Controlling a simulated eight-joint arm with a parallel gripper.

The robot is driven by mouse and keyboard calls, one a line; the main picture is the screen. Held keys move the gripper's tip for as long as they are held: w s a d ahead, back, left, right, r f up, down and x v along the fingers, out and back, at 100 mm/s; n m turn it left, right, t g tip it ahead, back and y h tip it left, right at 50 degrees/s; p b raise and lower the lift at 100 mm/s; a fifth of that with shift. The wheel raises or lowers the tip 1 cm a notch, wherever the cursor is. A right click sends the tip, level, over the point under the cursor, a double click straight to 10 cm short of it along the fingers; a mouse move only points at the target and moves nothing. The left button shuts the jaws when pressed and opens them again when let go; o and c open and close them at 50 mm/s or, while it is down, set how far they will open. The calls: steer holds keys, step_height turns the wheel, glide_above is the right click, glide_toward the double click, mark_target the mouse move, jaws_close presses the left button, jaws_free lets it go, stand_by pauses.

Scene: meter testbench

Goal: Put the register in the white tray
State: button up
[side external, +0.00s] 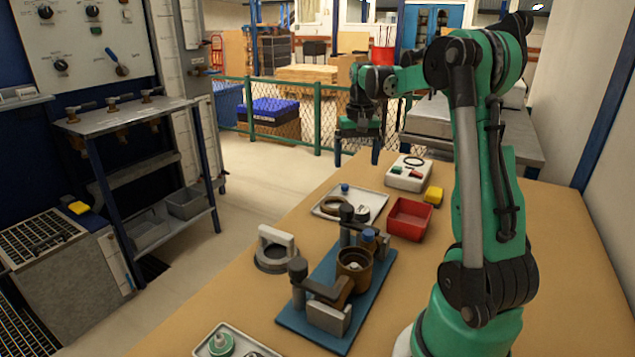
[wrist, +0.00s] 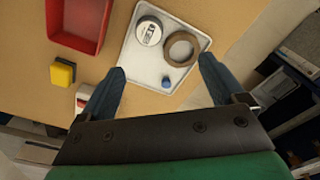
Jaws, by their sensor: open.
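A round grey piece with a white, dark-marked face, which looks like the register (wrist: 149,32), lies in a white tray (wrist: 131,62). A tan ring (wrist: 181,48) and a small blue piece (wrist: 166,82) share that tray. In the side view this tray (side external: 380,199) is behind the blue fixture, and the register (side external: 362,214) is partly hidden by a clamp. A second pale tray (side external: 203,349) is at the bottom edge, cut off, holding a green-and-white round piece. My gripper (side external: 357,150) is open and empty, high beyond the tray; its fingers (wrist: 162,66) are spread in the wrist view.
A blue fixture plate (side external: 303,325) with clamps and a brown cup-shaped body (side external: 354,268) stands mid-table. A red bin (side external: 409,219), yellow block (side external: 433,195) and white box (side external: 397,183) are near the tray. A grey ring-based stand (side external: 274,250) is left of the fixture.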

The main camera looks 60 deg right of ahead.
steer(key=w+a+r+n+t+h, duration=0.1)
steer(key=w+a+n, duration=0.1)
steer(key=a, duration=0.5)
steer(key=w+a+r+n+t, duration=0.1)
steer(key=a+n, duration=0.1)
steer(key=a, duration=0.4)
steer(key=s+a+f+n+t, duration=0.1)
steer(key=a+n+t, duration=0.1)
steer(key=a, duration=0.5)
steer(key=s+a+f+n+t+y, duration=0.1)
steer(key=s+a+n+t, duration=0.1)
steer(key=a, duration=0.6)
steer(key=n+t, duration=0.1)
steer(key=n, duration=0.1)
steer(key=shift+a+f+n, duration=0.25)
steer(key=shift+n, duration=0.05)
